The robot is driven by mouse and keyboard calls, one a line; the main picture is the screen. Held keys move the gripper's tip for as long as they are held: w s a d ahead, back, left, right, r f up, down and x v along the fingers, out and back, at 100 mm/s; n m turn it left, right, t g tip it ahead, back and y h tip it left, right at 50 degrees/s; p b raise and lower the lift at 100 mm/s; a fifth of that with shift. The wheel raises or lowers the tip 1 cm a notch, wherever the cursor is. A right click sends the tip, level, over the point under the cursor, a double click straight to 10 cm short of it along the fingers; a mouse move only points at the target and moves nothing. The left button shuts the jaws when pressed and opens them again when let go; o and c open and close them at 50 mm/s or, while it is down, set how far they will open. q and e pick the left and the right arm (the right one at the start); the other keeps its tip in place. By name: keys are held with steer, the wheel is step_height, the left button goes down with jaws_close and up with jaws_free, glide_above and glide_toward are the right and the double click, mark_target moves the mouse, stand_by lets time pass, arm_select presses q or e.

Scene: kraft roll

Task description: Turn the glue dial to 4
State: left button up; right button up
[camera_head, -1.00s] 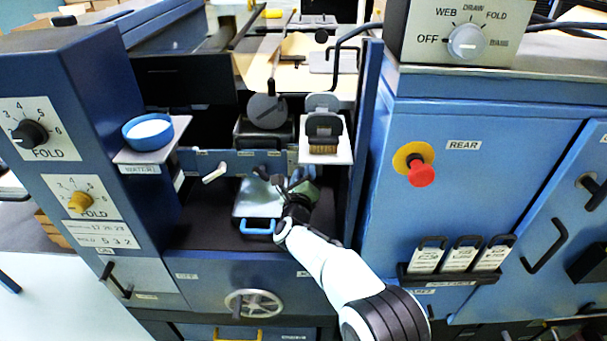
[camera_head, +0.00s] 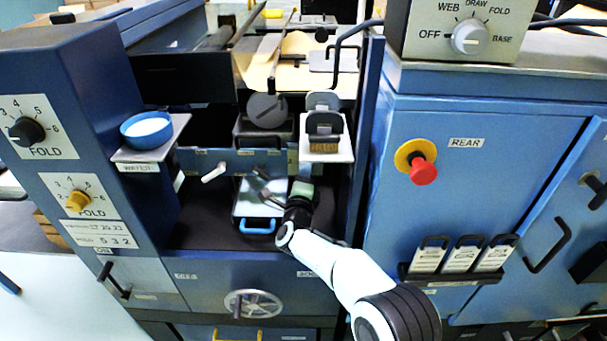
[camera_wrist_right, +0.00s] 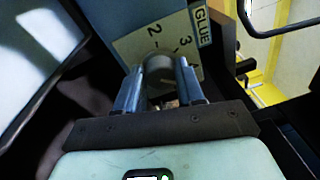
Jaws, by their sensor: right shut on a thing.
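The glue dial shows in the right wrist view as a grey round knob (camera_wrist_right: 157,70) on a pale plate (camera_wrist_right: 135,45) with the numbers 2 and 3 visible. A "GLUE" label (camera_wrist_right: 202,25) is beside the plate. My right gripper (camera_wrist_right: 160,85) is shut on the knob, one finger on each side. The knob's pointer and the number 4 cannot be made out. In the head view my right gripper (camera_head: 268,186) reaches into the machine's recess, and the glue dial cannot be made out there. My left gripper is not in view.
Two fold dials, an upper one (camera_head: 27,131) and a lower one (camera_head: 78,201), sit on the left column. A blue water bowl (camera_head: 147,130) stands on a shelf beside it. A blue-handled tray (camera_head: 257,226) and a narrow bracket (camera_head: 325,150) are close to my right gripper. A red button (camera_head: 424,172) is at right.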

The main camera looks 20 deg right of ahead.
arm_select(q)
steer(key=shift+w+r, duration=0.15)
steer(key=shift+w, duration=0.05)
arm_select(e)
steer(key=shift+d+r+n, duration=0.1)
steer(key=shift+d+n, duration=0.05)
steer(key=shift+n, duration=1.15)
steer(key=o, duration=1)
steer(key=shift+o, duration=0.2)
steer(key=shift+f, duration=0.55)
arm_select(q)
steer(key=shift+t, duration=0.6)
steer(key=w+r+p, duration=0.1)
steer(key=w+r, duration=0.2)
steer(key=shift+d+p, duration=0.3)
steer(key=shift+p, duration=0.1)
arm_select(e)
steer(key=v, duration=1.3)
steer(key=shift+s+r, duration=0.3)
steer(key=shift+r, duration=0.1)
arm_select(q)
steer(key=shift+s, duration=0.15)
